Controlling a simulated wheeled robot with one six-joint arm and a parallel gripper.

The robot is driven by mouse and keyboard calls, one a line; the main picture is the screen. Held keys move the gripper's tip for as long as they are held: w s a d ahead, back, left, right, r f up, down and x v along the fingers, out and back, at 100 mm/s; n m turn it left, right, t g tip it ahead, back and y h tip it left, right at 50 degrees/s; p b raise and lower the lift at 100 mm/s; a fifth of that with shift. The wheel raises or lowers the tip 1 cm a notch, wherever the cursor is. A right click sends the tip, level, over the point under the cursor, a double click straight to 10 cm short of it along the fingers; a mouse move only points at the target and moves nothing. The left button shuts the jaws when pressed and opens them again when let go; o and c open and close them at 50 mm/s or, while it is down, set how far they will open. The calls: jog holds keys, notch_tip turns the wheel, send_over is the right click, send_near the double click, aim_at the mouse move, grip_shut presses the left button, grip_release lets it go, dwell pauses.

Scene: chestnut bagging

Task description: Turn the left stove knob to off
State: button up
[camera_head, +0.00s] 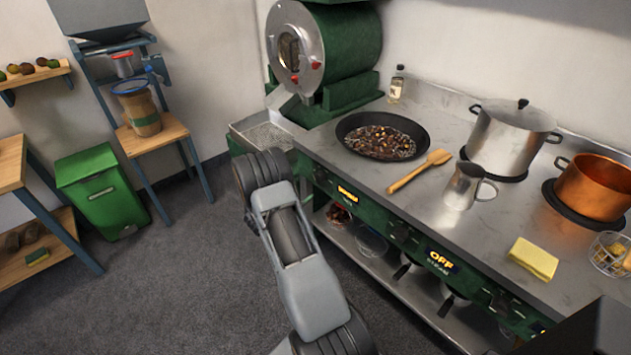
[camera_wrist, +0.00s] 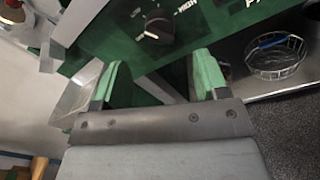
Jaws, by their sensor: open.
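A black round stove knob (camera_wrist: 157,27) with a pale pointer mark sits on the green front panel in the wrist view, with white lettering beside it. My gripper (camera_wrist: 158,75) is open and empty, its two green-tipped fingers apart. The knob lies beyond the fingertips, roughly in line with the gap, and nothing touches it. In the head view the stove's green panel has a left display (camera_head: 347,193) lit orange, too small to read surely. The right display (camera_head: 441,261) reads OFF. My arm hides my gripper in the head view.
A dark pan of chestnuts (camera_head: 376,138) sits on the left burner, with a wooden spatula (camera_head: 420,171) beside it. A steel pot (camera_head: 510,135), a copper pot (camera_head: 594,187) and a jug (camera_head: 463,187) stand right. A wire basket (camera_wrist: 274,58) sits below the panel.

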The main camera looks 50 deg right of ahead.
aim_at(316, 180)
jog(key=shift+d, duration=3.55)
jog(key=c, duration=0.9)
